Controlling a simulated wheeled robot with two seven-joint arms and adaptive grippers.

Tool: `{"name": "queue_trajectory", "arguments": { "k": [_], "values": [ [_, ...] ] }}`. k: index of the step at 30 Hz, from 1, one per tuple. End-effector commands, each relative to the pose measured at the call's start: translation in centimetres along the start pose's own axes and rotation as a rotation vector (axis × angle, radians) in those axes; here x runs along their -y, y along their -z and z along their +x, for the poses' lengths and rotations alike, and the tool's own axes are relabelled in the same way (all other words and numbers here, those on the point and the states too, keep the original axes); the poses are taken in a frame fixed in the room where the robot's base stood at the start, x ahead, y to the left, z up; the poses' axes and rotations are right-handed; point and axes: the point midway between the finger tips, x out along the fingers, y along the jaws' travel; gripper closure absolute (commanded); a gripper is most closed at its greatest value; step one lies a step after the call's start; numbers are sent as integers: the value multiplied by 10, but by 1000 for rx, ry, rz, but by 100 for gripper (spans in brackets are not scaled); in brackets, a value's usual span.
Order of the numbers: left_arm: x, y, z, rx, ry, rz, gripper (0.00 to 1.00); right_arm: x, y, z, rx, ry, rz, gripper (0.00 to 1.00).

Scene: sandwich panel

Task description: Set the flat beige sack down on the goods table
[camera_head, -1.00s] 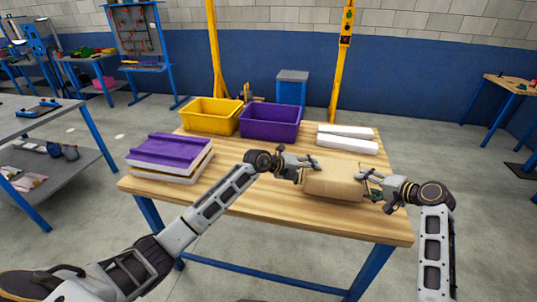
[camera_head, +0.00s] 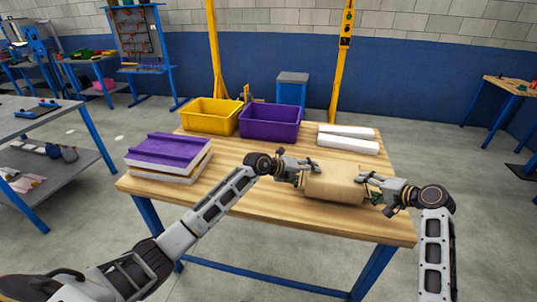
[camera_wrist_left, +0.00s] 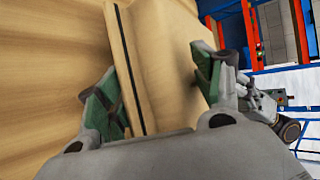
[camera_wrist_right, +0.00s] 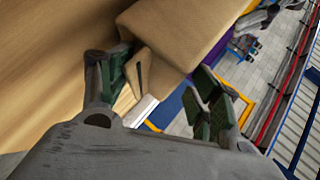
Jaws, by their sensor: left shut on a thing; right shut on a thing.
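The flat beige sack (camera_head: 334,185) is at the right front part of the wooden goods table (camera_head: 262,205), between my two grippers. Whether it touches the top or hangs just above it I cannot tell. My left gripper (camera_head: 304,170) is shut on its left end; in the left wrist view the green pads flank the sack (camera_wrist_left: 165,65). My right gripper (camera_head: 368,187) is shut on its right end; in the right wrist view the sack (camera_wrist_right: 180,32) shows a folded end near one pad, while the other pad looks apart from it.
At the back of the table stand a yellow bin (camera_head: 211,112) and a purple bin (camera_head: 270,121). White long boxes (camera_head: 347,139) lie at the back right. A purple-topped stack (camera_head: 168,154) is at the left. Bare wood lies between the stack and the sack.

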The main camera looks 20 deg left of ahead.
Motion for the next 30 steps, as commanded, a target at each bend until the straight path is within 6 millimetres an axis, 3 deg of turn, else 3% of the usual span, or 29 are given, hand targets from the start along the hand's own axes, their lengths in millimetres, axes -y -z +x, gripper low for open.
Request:
{"name": "queue_trajectory", "arguments": {
  "k": [1, 13, 14, 15, 19, 30],
  "values": [
    [7, 6, 3, -9, 13, 8, 87, 2, -7, 5, 14, 2, -5, 90],
    [1, 8, 6, -9, 13, 8, 87, -4, -8, 9, 14, 2, -5, 90],
    [0, 8, 6, -11, 11, 7, 31, -5, -8, 9, 15, 0, -4, 35],
    [0, 8, 6, -11, 10, 7, 26, -5, -8, 9, 15, 0, -4, 30],
    [-1, 6, 5, -8, 8, 5, 12, -5, -7, 7, 11, 0, -3, 15],
    [-5, 3, 4, -2, 3, 2, 12, -5, -3, 5, 4, 1, -3, 15]
  ]
}}
